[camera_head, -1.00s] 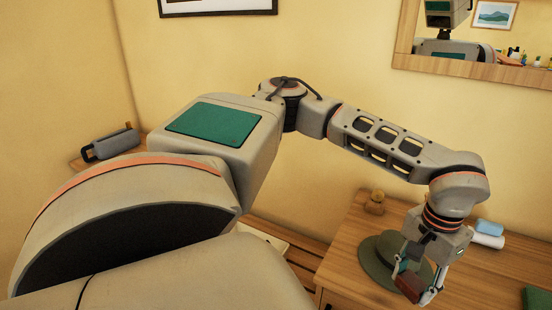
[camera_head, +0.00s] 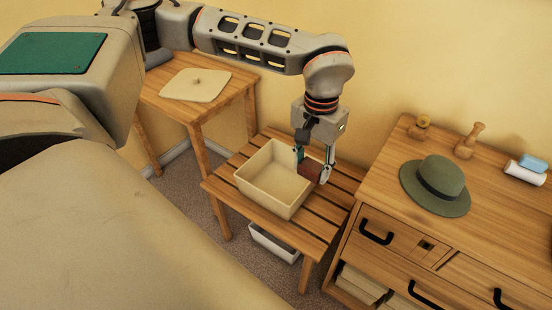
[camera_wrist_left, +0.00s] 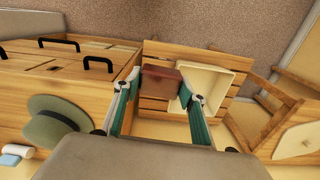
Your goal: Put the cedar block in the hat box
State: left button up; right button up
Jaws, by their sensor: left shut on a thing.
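The cedar block (camera_head: 312,171) is a small red-brown block held between the fingers of my left gripper (camera_head: 313,169). It also shows between the fingertips in the left wrist view (camera_wrist_left: 160,79). The hat box is an open cream box (camera_head: 262,191) on a slatted wooden bench; it shows in the left wrist view too (camera_wrist_left: 216,84). The left gripper is shut on the block above the bench, at the box's right side in the head view. The block overlaps the box's right rim in the picture, and its exact height is hard to tell. My right gripper is not in view.
The slatted bench (camera_head: 327,215) has bare room right of the box. A dresser (camera_head: 392,185) at right bears a green hat (camera_head: 435,186), wooden pieces and rolled cloths. A small table (camera_head: 232,82) with a flat cream item stands behind. A white bin (camera_head: 272,243) sits under the bench.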

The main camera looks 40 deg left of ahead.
aim_at(277, 171)
jog(key=j, duration=0.45)
jog(key=i+j+u, duration=0.1)
jog(key=j, duration=0.4)
jog(key=i+j+u, duration=0.1)
jog(key=j, duration=0.35)
